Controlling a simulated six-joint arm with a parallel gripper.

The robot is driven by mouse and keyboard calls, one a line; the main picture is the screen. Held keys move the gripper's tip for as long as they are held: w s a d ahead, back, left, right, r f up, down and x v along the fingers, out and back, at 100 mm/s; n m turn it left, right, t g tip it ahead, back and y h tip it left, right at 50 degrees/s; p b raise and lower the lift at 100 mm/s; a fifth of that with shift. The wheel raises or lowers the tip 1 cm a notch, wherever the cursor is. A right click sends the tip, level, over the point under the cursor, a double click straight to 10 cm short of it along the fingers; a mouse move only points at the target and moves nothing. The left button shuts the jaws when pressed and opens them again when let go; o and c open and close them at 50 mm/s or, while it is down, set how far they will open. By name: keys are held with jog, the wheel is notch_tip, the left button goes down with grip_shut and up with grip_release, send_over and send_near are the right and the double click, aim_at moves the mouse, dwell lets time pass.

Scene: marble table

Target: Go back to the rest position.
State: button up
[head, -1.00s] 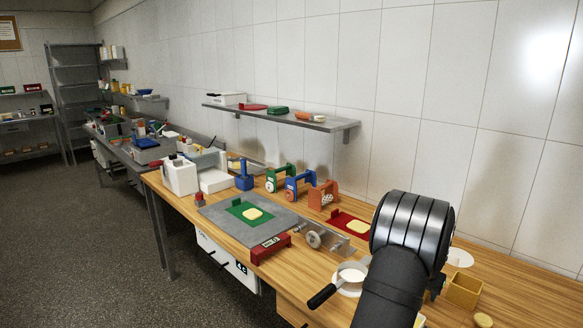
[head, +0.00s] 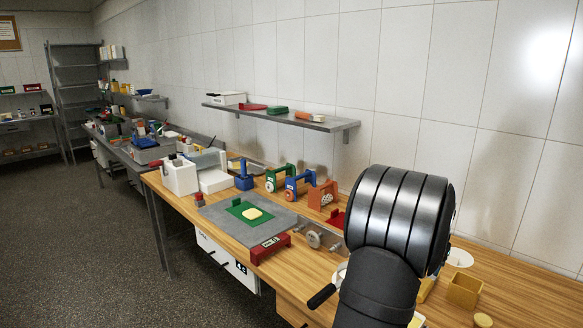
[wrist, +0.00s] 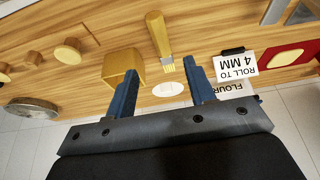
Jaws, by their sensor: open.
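My gripper (wrist: 160,66) shows in the wrist view with its two blue fingers spread apart. Nothing is held between them. Beyond the fingertips, at a distance I cannot tell, are a yellow-handled brush (wrist: 158,38), a yellow block-like container (wrist: 121,66) and a white oval (wrist: 168,89) on the wooden table. In the head view my dark arm fills the lower right, and the gripper is hidden behind it.
The wooden table (head: 520,290) holds a grey slab (head: 215,212) with a green mat, red (head: 270,249), blue and orange tools, and a yellow box (head: 464,290). A wall shelf (head: 285,118) hangs behind. A "ROLL TO 4 MM" card (wrist: 236,65) stands near the right finger.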

jog(key=x, duration=1.3)
jog(key=shift+s+f, duration=0.25)
jog(key=shift+w+d+r, duration=0.1)
jog(key=shift+w+r, duration=0.15)
notch_tip(320, 180, up, 3)
jog(key=shift+s+r, duration=0.1)
jog(key=shift+r, duration=0.15)
jog(key=s+d+r, duration=0.5)
jog(key=s+r, duration=0.2)
jog(key=s, duration=0.4)
jog(key=w+d+n+g+y, duration=0.1)
jog(key=w+n+g, duration=0.5)
jog(key=n, duration=0.6)
jog(key=shift+w+d+g+y, duration=0.3)
jog(key=shift+w+d+y, duration=0.1)
jog(key=shift+w, duration=0.65)
jog(key=shift+s, duration=0.1)
